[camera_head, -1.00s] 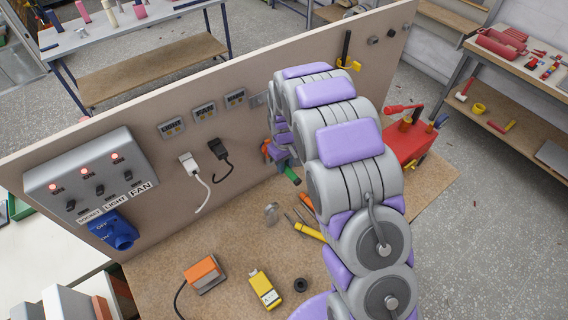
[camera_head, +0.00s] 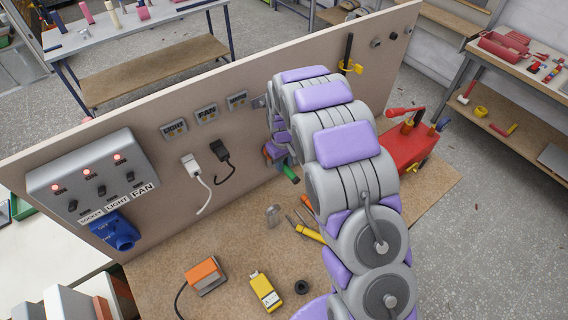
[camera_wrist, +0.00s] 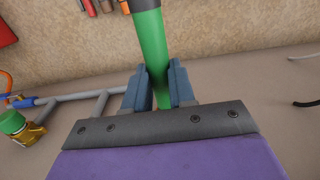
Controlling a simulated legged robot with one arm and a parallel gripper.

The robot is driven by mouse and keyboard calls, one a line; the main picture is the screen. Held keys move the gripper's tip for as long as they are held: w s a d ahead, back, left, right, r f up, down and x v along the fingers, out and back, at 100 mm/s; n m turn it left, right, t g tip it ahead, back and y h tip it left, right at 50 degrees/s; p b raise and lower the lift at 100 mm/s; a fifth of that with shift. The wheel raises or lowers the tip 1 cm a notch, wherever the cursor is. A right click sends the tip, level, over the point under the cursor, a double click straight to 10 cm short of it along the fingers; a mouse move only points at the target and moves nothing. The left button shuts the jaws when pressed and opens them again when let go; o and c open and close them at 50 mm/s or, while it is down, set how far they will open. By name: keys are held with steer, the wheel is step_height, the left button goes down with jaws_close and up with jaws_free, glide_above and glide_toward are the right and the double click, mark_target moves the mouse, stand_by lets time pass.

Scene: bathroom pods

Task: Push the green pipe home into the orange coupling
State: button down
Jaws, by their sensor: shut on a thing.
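My gripper (camera_wrist: 157,72) is shut on the green pipe (camera_wrist: 153,42), with one blue-grey finger on each side. The pipe has a dark end at the top of the wrist view. In the head view, a short piece of the green pipe (camera_head: 290,173) shows beside my arm, close to the upright board; most of my gripper is hidden there. An orange curved piece (camera_wrist: 7,82) is at the left edge of the wrist view, near a blue fitting on grey piping. I cannot tell whether it is the orange coupling. The pipe is apart from it in that view.
The upright board (camera_head: 230,70) carries a switch box (camera_head: 92,172), sockets and plugs. On the bench (camera_head: 190,248) lie an orange block (camera_head: 203,272), a yellow meter (camera_head: 264,290), a black ring (camera_head: 302,287) and hand tools. A red toolbox (camera_head: 410,147) stands right of my arm.

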steer(key=shift+w+a, duration=0.35)
steer(key=shift+w, duration=0.1)
stand_by(0.3)
steer(key=c, duration=0.9)
jaws_free()
steer(key=shift+o, duration=0.2)
step_height(320, 180, up, 17)
steer(key=shift+r, duration=0.15)
steer(key=shift+a, duration=0.15)
